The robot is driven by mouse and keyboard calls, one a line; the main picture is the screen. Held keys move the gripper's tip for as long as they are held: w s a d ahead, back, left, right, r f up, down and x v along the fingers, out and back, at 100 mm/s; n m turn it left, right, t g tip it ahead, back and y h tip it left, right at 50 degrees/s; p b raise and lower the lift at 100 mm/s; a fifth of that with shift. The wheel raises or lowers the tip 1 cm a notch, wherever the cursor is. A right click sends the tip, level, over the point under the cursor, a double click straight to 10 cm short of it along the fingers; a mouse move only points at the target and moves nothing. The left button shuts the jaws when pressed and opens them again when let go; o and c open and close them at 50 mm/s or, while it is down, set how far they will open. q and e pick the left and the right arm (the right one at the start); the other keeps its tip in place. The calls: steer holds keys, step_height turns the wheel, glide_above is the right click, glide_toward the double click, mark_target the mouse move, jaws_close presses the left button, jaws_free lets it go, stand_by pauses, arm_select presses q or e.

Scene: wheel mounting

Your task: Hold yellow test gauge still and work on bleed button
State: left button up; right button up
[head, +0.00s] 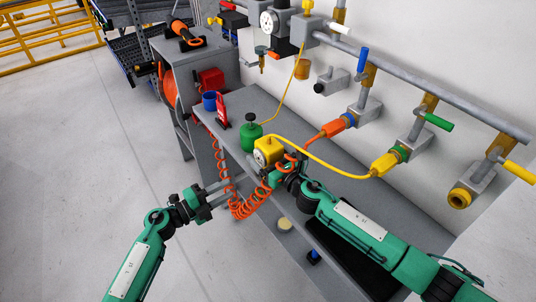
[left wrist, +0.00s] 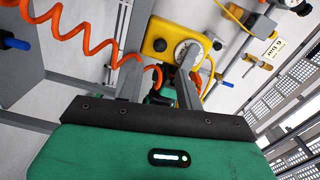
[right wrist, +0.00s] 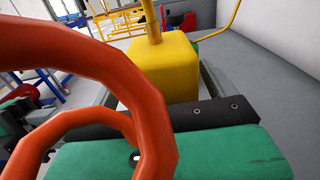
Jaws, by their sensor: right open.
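The yellow test gauge (head: 266,152), a boxy yellow body with a white dial, sits above the bench. A yellow hose and an orange coiled hose run near it. My right gripper (head: 279,172) is open at the gauge; in the right wrist view the yellow body (right wrist: 166,68) stands between or just beyond its fingers, and contact cannot be told. My left gripper (head: 219,194) is open and empty, left of the gauge and apart from it. In the left wrist view the gauge (left wrist: 165,30) shows beyond the open fingers, with dark round knobs beside its dial; which is the bleed button is unclear.
The orange coiled hose (head: 240,210) hangs over the bench edge, between my grippers, and crosses close in front of the right wrist camera. A green bottle (head: 251,137) stands beside the gauge. Wall valves with coloured handles (head: 437,122) line the right. Floor at left is clear.

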steer(key=c, duration=1.3)
arm_select(q)
jaws_close()
stand_by(1.0)
